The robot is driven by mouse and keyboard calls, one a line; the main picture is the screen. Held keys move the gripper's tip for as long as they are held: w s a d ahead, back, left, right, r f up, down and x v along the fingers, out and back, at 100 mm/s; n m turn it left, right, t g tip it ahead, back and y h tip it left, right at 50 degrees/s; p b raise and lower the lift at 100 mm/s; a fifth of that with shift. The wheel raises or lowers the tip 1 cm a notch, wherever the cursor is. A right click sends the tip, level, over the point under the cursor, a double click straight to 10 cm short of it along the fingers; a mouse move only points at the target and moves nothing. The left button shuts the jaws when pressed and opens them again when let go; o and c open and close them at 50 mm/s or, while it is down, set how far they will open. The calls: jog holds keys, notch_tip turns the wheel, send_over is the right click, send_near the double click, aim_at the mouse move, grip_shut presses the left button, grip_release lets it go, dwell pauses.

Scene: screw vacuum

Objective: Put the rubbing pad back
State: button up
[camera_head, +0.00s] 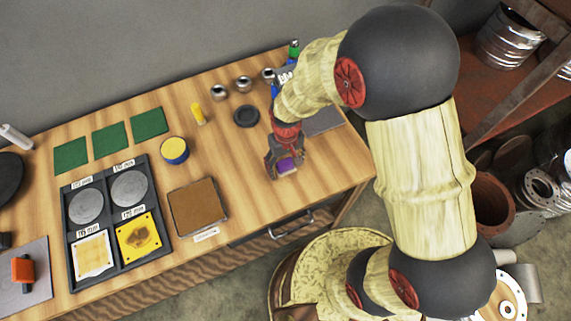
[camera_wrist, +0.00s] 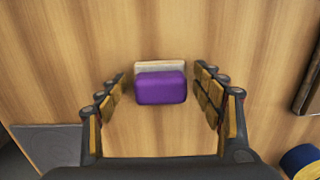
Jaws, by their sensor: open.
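The rubbing pad, a purple block on a pale backing, lies on the wooden table in the wrist view (camera_wrist: 160,88). In the head view the purple pad (camera_head: 287,165) shows between my fingers near the table's front edge. My gripper (camera_wrist: 160,84) is open, with one finger on each side of the pad and gaps to both. In the head view my gripper (camera_head: 285,162) points down at the pad. A grey flat plate (camera_head: 324,121) lies behind it, partly hidden by my arm.
A brown square board (camera_head: 198,207) lies to the left. Beyond it are a yellow-topped blue tin (camera_head: 174,150), a black tray (camera_head: 107,225) with discs and plates, and green squares (camera_head: 110,138). A dark round disc (camera_head: 246,116) and metal knobs stand behind. The table around the pad is clear.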

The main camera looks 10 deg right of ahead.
notch_tip(320, 180, up, 12)
jog(key=p, duration=0.4)
notch_tip(320, 180, up, 7)
jog(key=t, duration=0.1)
send_over(286, 162)
jog(key=d, duration=0.2)
jog(key=s+d+r+m+t, duration=0.1)
jog(key=s+d+r, duration=0.2)
jog(key=r, duration=0.3)
jog(key=s+d+r+m+t, duration=0.1)
jog(key=s+d+r+t, duration=0.1)
jog(key=s+r, duration=0.3)
jog(key=s+d+r+m+t, duration=0.1)
jog(key=s+d+r+t, duration=0.1)
jog(key=s+d+r, duration=0.2)
notch_tip(286, 162, up, 3)
jog(key=shift+s+d+f, duration=0.1)
jog(key=shift+s+d, duration=0.25)
